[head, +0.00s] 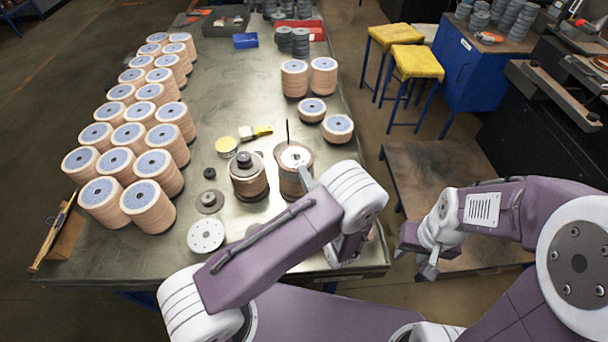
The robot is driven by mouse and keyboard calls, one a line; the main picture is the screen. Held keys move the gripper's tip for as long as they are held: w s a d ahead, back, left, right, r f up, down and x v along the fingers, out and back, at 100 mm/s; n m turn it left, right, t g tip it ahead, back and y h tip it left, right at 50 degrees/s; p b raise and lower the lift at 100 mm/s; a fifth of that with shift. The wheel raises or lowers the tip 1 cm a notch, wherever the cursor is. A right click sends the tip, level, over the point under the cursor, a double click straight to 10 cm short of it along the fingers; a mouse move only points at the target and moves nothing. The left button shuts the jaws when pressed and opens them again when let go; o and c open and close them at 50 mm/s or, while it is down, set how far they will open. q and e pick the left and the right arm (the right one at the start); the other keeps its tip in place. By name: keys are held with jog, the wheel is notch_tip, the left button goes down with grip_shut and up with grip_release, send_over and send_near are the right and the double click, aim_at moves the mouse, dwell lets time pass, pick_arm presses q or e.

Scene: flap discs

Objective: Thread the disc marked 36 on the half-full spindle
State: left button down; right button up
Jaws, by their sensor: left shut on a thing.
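My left gripper (304,178) is shut on a pale-faced disc (294,154) at the top of a brown disc stack on a spindle (287,132). The thin rod of this spindle rises at the back of the held disc. I cannot tell whether the rod passes through its hole, nor read any number on it. A second spindle stack (249,180), capped by a dark knob, stands just left. A white disc (206,235) lies flat near the front edge; another pale disc (255,230) is partly hidden by my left arm. My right gripper (430,266) hangs off the table's right side; its fingers are unclear.
Tall stacks of tan discs (148,205) fill the table's left side. More stacks (294,80) stand at the back right. A yellow-lidded tin (226,146), a brush (256,132), a dark nut (209,173) and a flange (209,202) lie left of the spindles.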

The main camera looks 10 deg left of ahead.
pick_arm(q)
jog(key=shift+f, duration=0.15)
notch_tip(320, 180, down, 3)
jog(key=b, duration=0.3)
jog(key=c, duration=1.6)
grip_release()
jog(key=shift+c, duration=0.2)
jog(key=shift+o, duration=0.6)
jog(key=shift+s, duration=0.1)
